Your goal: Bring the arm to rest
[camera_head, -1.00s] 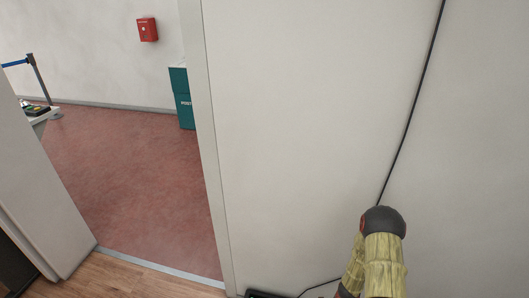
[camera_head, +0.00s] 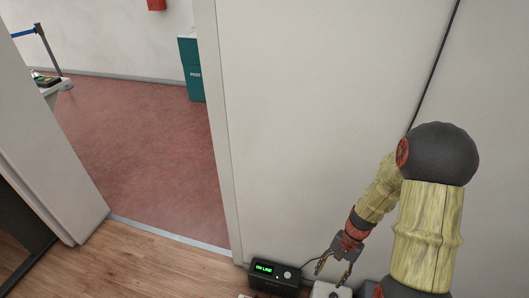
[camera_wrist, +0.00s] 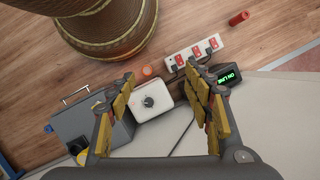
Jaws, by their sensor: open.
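My arm, in pale yellow sections with dark joints, comes up at the right of the head view and bends down toward the wall's foot. My gripper (camera_head: 334,272) is at its end, low in the head view, with its two fingers apart. In the wrist view my gripper (camera_wrist: 160,72) is open, with nothing between its fingers. Beyond the fingers is a white box (camera_wrist: 150,103) with a black knob. I cannot tell the exact gap between the fingers and the box.
A black box with a green display (camera_head: 274,278) stands by the wall. The wrist view also shows a switch strip (camera_wrist: 193,53), a red cylinder (camera_wrist: 239,18) and a grey case (camera_wrist: 85,128). A cable (camera_head: 432,70) runs down the wall. The doorway's red floor (camera_head: 140,150) is clear at left.

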